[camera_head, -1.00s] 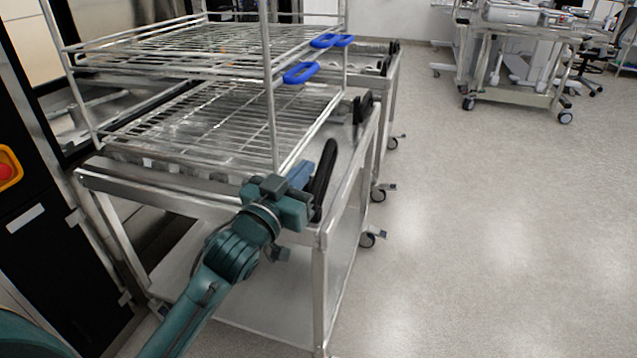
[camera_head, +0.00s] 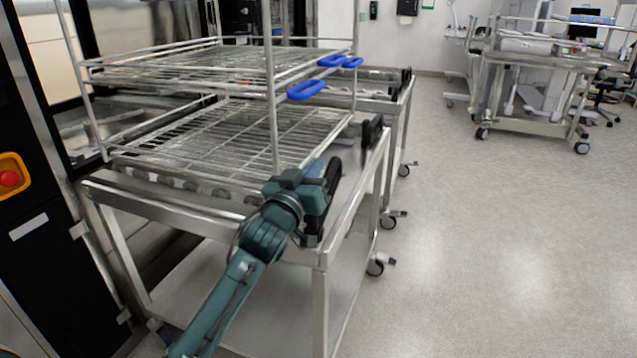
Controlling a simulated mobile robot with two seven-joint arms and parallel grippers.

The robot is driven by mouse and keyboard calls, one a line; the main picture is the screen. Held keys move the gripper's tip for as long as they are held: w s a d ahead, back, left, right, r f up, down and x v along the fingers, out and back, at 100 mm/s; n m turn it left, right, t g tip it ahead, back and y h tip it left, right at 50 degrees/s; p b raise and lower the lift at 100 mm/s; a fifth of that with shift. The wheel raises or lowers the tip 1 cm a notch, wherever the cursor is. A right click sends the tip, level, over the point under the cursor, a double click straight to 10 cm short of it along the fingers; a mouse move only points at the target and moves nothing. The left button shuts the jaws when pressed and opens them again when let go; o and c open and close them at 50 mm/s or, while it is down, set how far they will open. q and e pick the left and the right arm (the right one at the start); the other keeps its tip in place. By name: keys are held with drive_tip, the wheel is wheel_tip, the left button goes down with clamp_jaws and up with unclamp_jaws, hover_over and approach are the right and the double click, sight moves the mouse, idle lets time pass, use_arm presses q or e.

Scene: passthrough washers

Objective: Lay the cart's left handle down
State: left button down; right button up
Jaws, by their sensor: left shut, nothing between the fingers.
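The cart (camera_head: 321,262) is a stainless steel frame with a lower shelf and a wire rack on top. Its near black handle (camera_head: 334,173), the left one, stands raised at the cart's front right end. Its lower part is partly hidden by my gripper. A second black handle (camera_head: 372,131) stands raised farther back on the same end. My left gripper (camera_head: 315,168) is shut and empty, close against the left side of the near handle. I cannot tell whether it touches. My right gripper is not in view.
The two-level wire rack (camera_head: 230,130) with blue loops (camera_head: 306,90) rises just behind my gripper. A black panel with a red button (camera_head: 10,179) stands at the left. Another cart is behind. The floor (camera_head: 500,240) to the right is clear.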

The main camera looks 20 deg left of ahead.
sight(327, 171)
use_arm(q)
drive_tip(key=f, duration=0.2)
drive_tip(key=w+f, duration=0.1)
drive_tip(key=shift+d, duration=0.35)
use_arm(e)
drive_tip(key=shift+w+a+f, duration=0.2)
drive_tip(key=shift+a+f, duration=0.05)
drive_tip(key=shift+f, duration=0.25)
use_arm(q)
drive_tip(key=shift+r, duration=0.1)
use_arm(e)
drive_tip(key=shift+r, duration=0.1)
